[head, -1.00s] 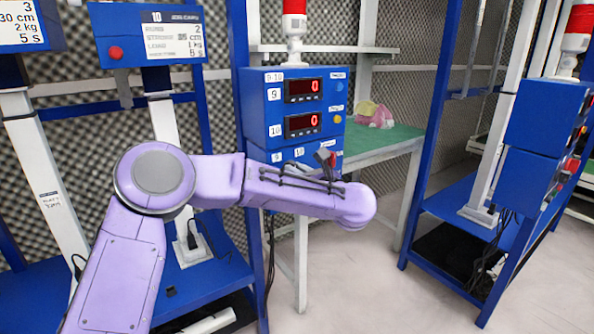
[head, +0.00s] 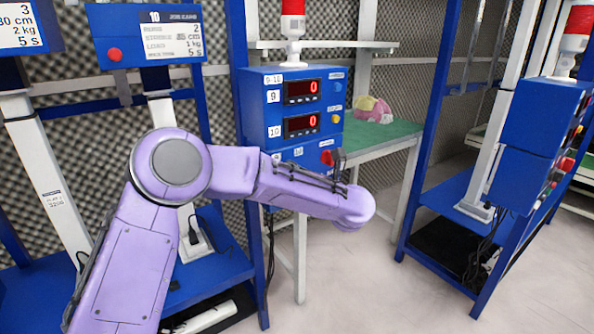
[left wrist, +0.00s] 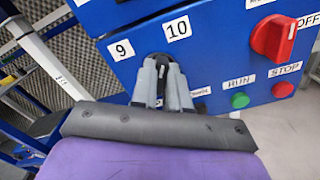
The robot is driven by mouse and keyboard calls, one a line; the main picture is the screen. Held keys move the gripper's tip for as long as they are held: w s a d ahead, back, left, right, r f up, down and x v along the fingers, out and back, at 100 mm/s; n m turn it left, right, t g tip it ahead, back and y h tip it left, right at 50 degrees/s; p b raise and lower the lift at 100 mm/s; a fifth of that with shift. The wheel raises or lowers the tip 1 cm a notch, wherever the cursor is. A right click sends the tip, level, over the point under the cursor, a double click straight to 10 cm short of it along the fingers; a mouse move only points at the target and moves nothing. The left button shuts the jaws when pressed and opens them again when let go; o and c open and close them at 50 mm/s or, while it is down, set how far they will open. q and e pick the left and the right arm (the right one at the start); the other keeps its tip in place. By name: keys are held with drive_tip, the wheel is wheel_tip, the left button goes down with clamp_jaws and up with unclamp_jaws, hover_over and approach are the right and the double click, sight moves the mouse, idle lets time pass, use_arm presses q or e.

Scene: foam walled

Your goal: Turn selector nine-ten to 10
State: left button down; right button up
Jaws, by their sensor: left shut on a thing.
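The blue control box (head: 255,110) stands in the middle of the head view, with a 9-10 label and two red displays that each read 0. In the left wrist view its panel (left wrist: 215,55) carries a "9" label (left wrist: 122,48) and a "10" label (left wrist: 177,28). My left gripper (left wrist: 164,68) is shut at the dark selector knob just below and between these labels. The fingers cover most of the knob, so I cannot tell which number it points to. In the head view my purple left arm hides the gripper. My right gripper is in neither view.
Right of the fingers are a red rotary switch (left wrist: 272,38), a green RUN button (left wrist: 240,100) and a red STOP button (left wrist: 283,89). A green-topped table (head: 385,138) with a pink item (head: 374,110) stands behind. Another blue box (head: 540,115) stands at right.

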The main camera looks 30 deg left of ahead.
use_arm(q)
drive_tip(key=shift+f, duration=0.1)
drive_tip(key=c, duration=1.1)
unclamp_jaws()
drive_tip(key=v, duration=1)
drive_tip(key=shift+s+d, duration=0.2)
drive_tip(key=shift+d, duration=0.05)
